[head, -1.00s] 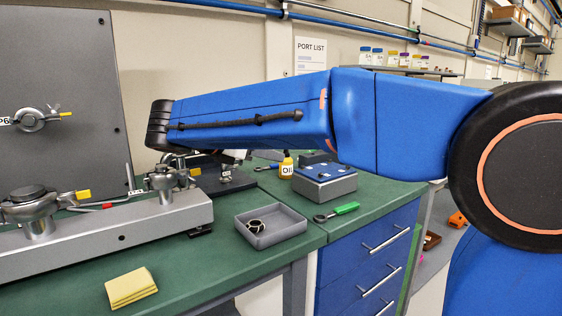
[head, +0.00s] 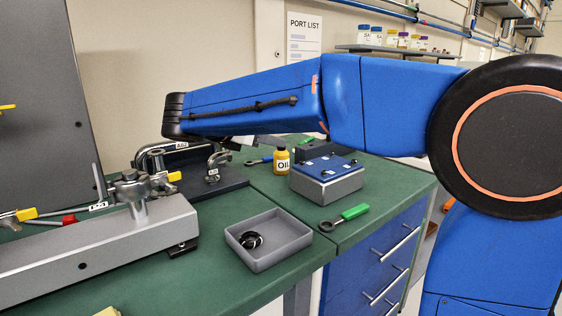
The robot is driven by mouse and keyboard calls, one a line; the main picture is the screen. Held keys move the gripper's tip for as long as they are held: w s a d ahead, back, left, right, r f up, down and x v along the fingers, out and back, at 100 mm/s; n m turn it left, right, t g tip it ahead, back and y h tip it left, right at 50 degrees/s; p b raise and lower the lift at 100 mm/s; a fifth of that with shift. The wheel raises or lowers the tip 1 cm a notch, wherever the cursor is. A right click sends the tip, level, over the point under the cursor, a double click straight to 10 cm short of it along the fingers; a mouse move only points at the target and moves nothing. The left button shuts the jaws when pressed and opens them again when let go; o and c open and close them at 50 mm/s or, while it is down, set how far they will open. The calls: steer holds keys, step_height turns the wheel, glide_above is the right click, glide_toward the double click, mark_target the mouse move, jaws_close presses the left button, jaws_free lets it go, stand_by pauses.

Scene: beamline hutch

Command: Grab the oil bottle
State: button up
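The oil bottle (head: 282,161) is a small yellow bottle with a white label reading "OIL". It stands upright on the green workbench, left of a grey box with a blue top. My blue arm stretches across the upper part of the view, above and in front of the bench. My gripper is not visible. The end of the arm that shows is a black joint, left of the bottle.
A grey tray (head: 268,262) holding dark rings sits at the bench front. A green-handled wrench (head: 343,217) lies right of it. The grey box (head: 326,187) stands close beside the bottle. A metal rail (head: 95,258) with clamps fills the left side.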

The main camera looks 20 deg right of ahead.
mark_target(280, 153)
steer(key=x, duration=0.5)
steer(key=shift+w+d, duration=0.1)
steer(key=shift+d, duration=0.05)
steer(key=shift+w+a+x, duration=0.1)
steer(key=shift+w+x, duration=0.05)
steer(key=shift+x, duration=1.2)
steer(key=shift+w+a+x, duration=0.1)
steer(key=shift+a+x, duration=0.05)
steer(key=shift+x, duration=1.2)
steer(key=shift+f, duration=0.1)
jaws_close()
